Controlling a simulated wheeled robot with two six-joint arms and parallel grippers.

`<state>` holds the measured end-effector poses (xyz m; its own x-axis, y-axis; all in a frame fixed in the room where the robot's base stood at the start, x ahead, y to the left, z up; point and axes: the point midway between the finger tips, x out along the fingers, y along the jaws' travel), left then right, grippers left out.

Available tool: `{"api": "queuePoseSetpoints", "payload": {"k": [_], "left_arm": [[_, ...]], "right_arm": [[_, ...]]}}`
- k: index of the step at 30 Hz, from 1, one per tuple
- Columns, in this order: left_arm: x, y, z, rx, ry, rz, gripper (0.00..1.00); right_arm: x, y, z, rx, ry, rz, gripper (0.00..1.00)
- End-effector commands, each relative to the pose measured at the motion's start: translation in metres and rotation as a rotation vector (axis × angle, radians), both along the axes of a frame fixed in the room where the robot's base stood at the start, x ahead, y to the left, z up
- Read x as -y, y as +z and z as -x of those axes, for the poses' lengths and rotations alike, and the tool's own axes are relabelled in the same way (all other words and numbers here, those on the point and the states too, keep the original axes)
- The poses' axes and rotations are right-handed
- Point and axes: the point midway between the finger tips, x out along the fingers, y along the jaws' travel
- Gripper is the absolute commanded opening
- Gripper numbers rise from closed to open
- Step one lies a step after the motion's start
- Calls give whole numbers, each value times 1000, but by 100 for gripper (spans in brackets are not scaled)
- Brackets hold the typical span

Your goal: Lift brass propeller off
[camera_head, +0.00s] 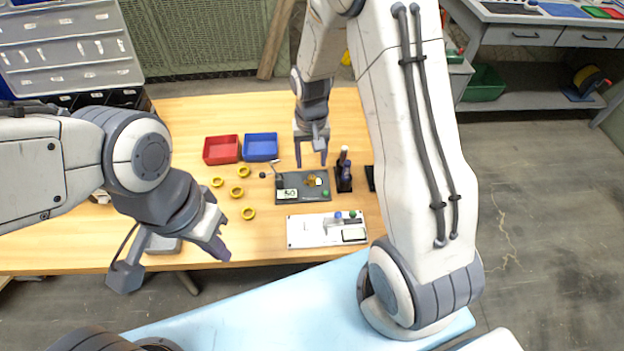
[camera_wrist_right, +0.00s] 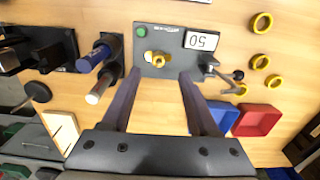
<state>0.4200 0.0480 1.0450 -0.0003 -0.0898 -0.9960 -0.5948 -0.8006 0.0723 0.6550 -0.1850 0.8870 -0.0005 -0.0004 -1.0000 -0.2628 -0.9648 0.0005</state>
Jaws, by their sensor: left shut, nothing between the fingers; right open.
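The brass propeller (camera_head: 313,180) is a small gold piece on the dark grey plate (camera_head: 290,194) with a "50" display. It also shows in the right wrist view (camera_wrist_right: 157,58), on the same plate (camera_wrist_right: 176,31). My right gripper (camera_head: 311,163) is open and empty, its fingers pointing down by the plate's far edge. In the right wrist view my right gripper (camera_wrist_right: 158,74) has its fingers on either side of the propeller's line, apart from it. My left gripper (camera_head: 173,271) is shut and empty at the table's front left, away from the propeller.
Red (camera_head: 221,150) and blue (camera_head: 261,147) trays stand at the back. Several yellow rings (camera_head: 237,192) lie left of the plate. A black holder with an upright tool (camera_head: 344,170) stands close right. A white panel (camera_head: 308,230) lies in front.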

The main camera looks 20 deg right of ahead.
Motion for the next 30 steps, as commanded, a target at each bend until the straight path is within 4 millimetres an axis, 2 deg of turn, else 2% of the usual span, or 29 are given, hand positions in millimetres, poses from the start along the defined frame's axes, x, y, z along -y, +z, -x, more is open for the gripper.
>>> {"api": "queuePoseSetpoints", "payload": {"k": [3, 8, 17, 26, 29, 30], "left_arm": [[0, 1, 0, 0, 0, 0, 0], [0, 3, 0, 0, 0, 0, 0], [0, 10, 0, 0, 0, 0, 0], [0, 10, 0, 0, 0, 0, 0], [0, 10, 0, 0, 0, 0, 0], [0, 10, 0, 0, 0, 0, 0]], "right_arm": [[0, -14, 1, -2, 0, -1, 60], [1, -24, 0, -2, 0, -1, 60], [4, -64, -2, -3, 0, -1, 60], [3, -70, -3, 1, 1, -1, 60], [3, -69, -3, 1, 1, -1, 26], [3, -69, -3, 1, 1, -1, 11]]}}
